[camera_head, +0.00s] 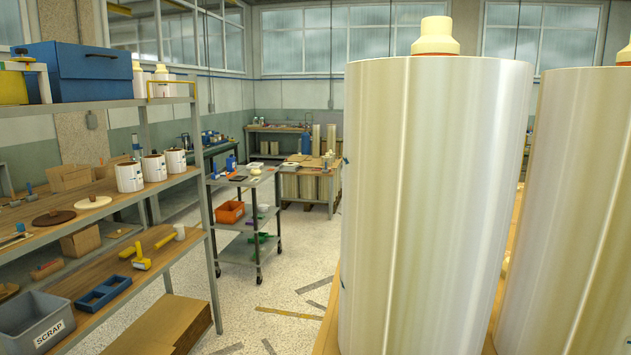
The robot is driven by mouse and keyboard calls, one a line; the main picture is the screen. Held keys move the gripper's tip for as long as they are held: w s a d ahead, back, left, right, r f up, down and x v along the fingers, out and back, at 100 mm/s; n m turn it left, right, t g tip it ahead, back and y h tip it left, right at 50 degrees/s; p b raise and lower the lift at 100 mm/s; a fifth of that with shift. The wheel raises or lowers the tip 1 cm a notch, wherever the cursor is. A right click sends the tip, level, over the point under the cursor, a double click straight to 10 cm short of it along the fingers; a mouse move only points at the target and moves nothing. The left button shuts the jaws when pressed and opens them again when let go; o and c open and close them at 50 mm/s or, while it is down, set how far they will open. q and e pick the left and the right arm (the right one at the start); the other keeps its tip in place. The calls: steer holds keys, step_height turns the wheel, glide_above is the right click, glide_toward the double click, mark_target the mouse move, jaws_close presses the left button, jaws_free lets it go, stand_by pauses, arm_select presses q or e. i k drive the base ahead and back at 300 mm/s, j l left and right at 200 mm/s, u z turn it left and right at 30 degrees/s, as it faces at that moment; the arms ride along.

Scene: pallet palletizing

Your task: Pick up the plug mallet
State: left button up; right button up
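Neither of my grippers is in view.
A grey SCRAP bin (37,323) and a blue tray (104,292) share that shelf. Cans (130,177) stand one shelf up. Two big pale rolls (430,210) block the right side. A grey cart (250,215) stands mid-room. Speckled floor (285,270) is open between.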

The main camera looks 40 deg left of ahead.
mark_target(179, 234)
steer(key=u, duration=2.2)
steer(key=i+j+u, duration=0.15)
steer(key=i+j, duration=0.35)
